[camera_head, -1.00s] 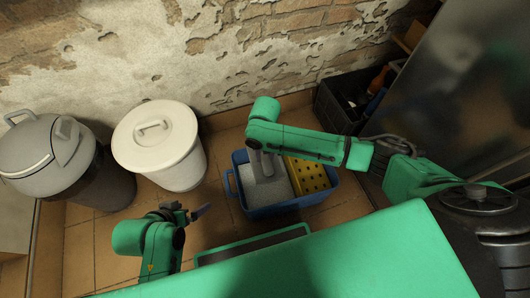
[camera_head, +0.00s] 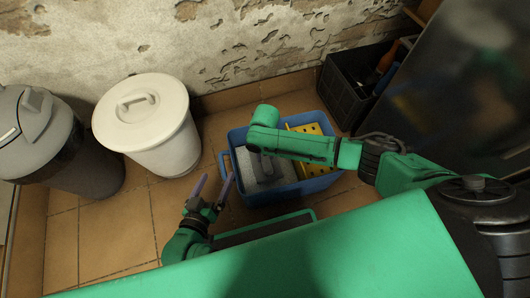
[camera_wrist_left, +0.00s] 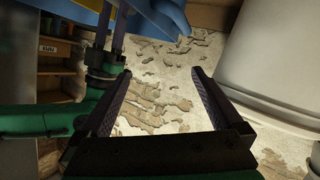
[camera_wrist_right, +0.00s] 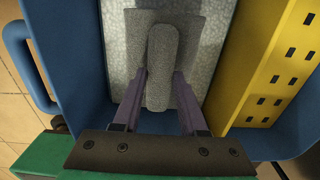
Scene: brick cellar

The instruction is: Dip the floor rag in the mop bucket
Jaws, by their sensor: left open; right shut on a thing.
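The blue mop bucket (camera_head: 290,193) stands on the tiled floor, with a yellow perforated wringer (camera_head: 312,132) across its right part. In the right wrist view, my right gripper (camera_wrist_right: 160,88) is shut on the grey floor rag (camera_wrist_right: 190,30), pinching a thick upright fold. The rag is over the pale speckled surface inside the bucket (camera_wrist_right: 60,55), left of the wringer. I cannot tell whether the rag touches that surface. My left gripper (camera_head: 214,180) is open and empty, just left of the bucket. Its spread fingers also show in the left wrist view (camera_wrist_left: 162,85).
A white lidded bin (camera_head: 150,120) and a grey lidded container (camera_head: 60,140) stand to the left. A black crate with bottles (camera_head: 345,95) is behind the bucket at right. The brick wall closes off the back. Floor tiles (camera_head: 125,220) are bare at front left.

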